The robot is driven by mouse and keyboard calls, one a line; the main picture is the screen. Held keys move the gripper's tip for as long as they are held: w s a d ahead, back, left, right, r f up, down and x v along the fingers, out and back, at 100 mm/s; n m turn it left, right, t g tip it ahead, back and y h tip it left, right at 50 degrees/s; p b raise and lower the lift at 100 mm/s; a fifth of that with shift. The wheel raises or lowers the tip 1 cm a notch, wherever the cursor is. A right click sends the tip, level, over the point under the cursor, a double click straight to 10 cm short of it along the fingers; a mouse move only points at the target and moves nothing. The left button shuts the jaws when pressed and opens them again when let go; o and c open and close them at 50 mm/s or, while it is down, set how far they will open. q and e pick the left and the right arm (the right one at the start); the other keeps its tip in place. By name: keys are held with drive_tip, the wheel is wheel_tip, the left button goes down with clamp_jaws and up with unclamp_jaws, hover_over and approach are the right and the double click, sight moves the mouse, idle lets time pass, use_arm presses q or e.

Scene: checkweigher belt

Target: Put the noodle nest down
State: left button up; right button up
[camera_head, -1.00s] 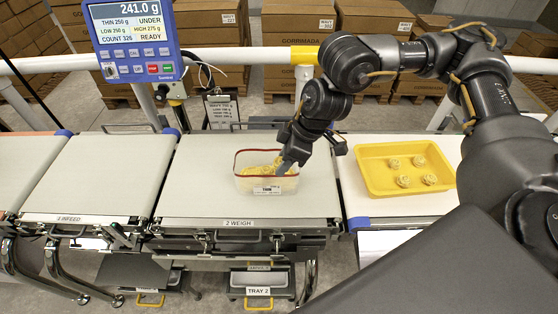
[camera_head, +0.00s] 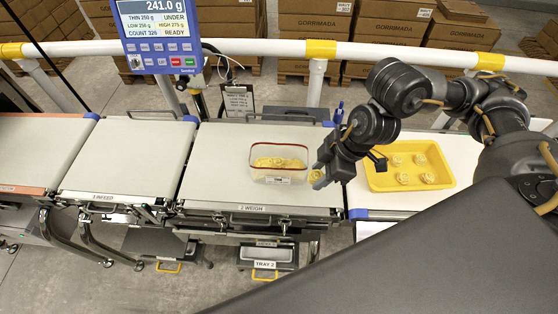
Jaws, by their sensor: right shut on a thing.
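My right gripper (camera_head: 320,178) is shut on a yellow noodle nest (camera_head: 314,175), mostly hidden by the fingers. It is just right of the clear red-rimmed tub (camera_head: 272,180), over the right end of the weigh belt. Whether the nest touches the belt I cannot tell. The tub holds yellow noodles (camera_head: 278,162) and stands on the belt marked "2 WEIGH" (camera_head: 220,170). The yellow tray (camera_head: 378,182) lies to the right of the gripper with several noodle nests (camera_head: 402,178) in it. My left gripper is not in view.
The scale display (camera_head: 157,30) reads 241.0 g and UNDER. A clipboard (camera_head: 238,100) hangs behind the weigh belt. A white rail (camera_head: 250,48) runs across the back, with stacked cartons (camera_head: 312,28) beyond. The infeed belt (camera_head: 125,160) at the left is empty.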

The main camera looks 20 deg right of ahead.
drive_tip(key=shift+w+d+f+b, duration=0.15)
drive_tip(key=shift+w+f+b, duration=0.9)
drive_tip(key=shift+b, duration=1.15)
drive_tip(key=w+f, duration=0.2)
drive_tip(key=w, duration=0.5)
hover_over(292, 166)
drive_tip(key=s+d, duration=0.1)
drive_tip(key=s, duration=0.1)
drive_tip(key=f, duration=0.5)
drive_tip(key=shift+w+d, duration=0.2)
drive_tip(key=shift+w, duration=0.05)
drive_tip(key=shift+w+f, duration=0.2)
drive_tip(key=shift+f, duration=0.1)
drive_tip(key=shift+w+d+f, duration=0.1)
drive_tip(key=shift+w+f, duration=0.1)
drive_tip(key=shift+f, duration=1.55)
drive_tip(key=shift+f, duration=0.6)
